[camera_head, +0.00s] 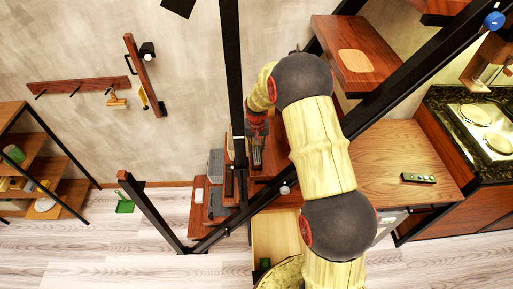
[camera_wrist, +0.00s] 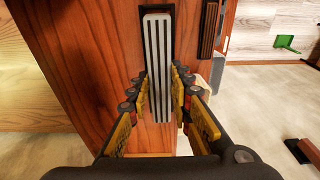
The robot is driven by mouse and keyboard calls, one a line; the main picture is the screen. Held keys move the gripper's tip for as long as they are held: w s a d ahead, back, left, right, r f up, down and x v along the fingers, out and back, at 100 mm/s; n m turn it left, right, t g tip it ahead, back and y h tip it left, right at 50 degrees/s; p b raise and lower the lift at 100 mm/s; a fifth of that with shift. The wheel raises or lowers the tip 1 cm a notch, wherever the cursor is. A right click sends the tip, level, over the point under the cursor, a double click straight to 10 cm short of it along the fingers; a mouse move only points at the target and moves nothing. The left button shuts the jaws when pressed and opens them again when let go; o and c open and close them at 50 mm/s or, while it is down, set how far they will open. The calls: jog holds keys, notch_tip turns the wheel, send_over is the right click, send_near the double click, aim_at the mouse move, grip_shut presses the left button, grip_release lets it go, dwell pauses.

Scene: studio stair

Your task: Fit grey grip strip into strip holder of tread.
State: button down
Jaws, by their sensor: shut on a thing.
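The grey grip strip (camera_wrist: 158,60), pale with dark lengthwise stripes, stands between the fingers of my gripper (camera_wrist: 161,88) in the wrist view. My gripper is shut on it. The strip's far end lies at the dark strip holder (camera_wrist: 174,14) on the red-brown wooden tread (camera_wrist: 105,60). The holder's dark edge shows around that end; I cannot tell whether the strip is seated in it or just above it. In the head view my gripper (camera_head: 256,145) is low among the stair treads, partly hidden by my arm and a black post.
Another tread with a dark ribbed strip (camera_wrist: 209,30) is to the right in the wrist view. Black stair beams (camera_head: 232,70) run close to my arm. A wooden counter (camera_head: 395,160) holds a dark remote-like object (camera_head: 418,178). A green dustpan (camera_head: 124,206) lies on open floor at left.

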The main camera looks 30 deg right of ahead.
aim_at(257, 152)
jog(key=shift+f, duration=0.45)
jog(key=shift+f+b, duration=0.2)
jog(key=shift+b, duration=0.15)
jog(key=c, duration=1.6)
grip_release()
jog(key=shift+r, duration=0.15)
jog(key=shift+r+p, duration=0.3)
jog(key=shift+p, duration=0.05)
jog(key=r, duration=0.4)
jog(key=s+r, duration=0.1)
jog(key=r, duration=0.7)
jog(key=shift+s+a+r+p, duration=0.2)
jog(key=shift+a+p, duration=0.1)
jog(key=shift+p, duration=0.1)
jog(key=shift+f, duration=0.1)
